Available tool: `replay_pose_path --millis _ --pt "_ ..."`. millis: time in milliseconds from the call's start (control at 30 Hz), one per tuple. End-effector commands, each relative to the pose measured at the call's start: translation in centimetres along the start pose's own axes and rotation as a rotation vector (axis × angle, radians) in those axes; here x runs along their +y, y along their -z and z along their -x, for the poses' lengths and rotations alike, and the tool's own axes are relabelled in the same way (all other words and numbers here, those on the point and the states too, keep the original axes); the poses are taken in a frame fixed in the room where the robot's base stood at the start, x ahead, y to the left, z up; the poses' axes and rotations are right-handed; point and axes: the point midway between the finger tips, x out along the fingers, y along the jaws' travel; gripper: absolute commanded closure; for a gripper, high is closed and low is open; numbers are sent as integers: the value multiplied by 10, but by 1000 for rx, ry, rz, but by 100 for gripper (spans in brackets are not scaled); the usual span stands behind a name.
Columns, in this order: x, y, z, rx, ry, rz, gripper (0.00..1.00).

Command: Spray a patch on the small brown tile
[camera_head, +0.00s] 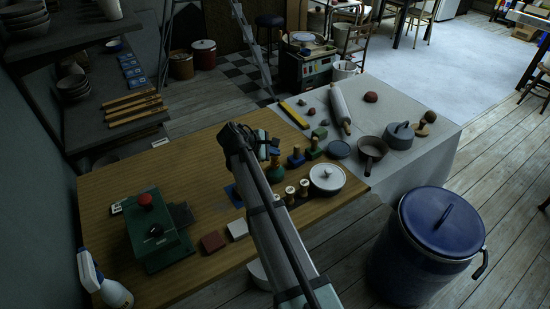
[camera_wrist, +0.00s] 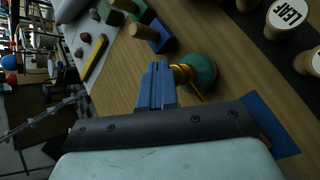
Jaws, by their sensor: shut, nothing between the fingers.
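The small brown tile (camera_head: 213,241) lies flat on the wooden table, between the green machine and a white tile (camera_head: 237,229). A white and blue spray bottle (camera_head: 104,281) stands at the lower left in the head view. A small green vessel with an orange neck (camera_head: 277,170) stands near the table's middle; it also shows in the wrist view (camera_wrist: 201,72), right beside the fingertips. My gripper (camera_head: 269,150) is partly hidden behind my arm in the head view. In the wrist view its fingers (camera_wrist: 157,72) are together and empty. I cannot tell if they touch the green vessel.
A green machine with a red knob (camera_head: 152,232) stands at the table's left. Wooden stamps (camera_head: 290,193), a white lidded pot (camera_head: 326,178) and a blue sheet (camera_head: 234,194) are close to my arm. A blue lidded bin (camera_head: 430,240) stands at the right. The table's upper left is clear.

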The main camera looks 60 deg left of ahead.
Motion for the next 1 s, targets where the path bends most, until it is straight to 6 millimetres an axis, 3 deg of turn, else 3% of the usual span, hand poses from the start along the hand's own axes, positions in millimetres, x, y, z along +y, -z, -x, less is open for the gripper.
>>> replay_pose_path --millis 433,1000 --pt "3 -3 4 0 0 0 100" --pt "26 -25 35 0 -1 0 100"
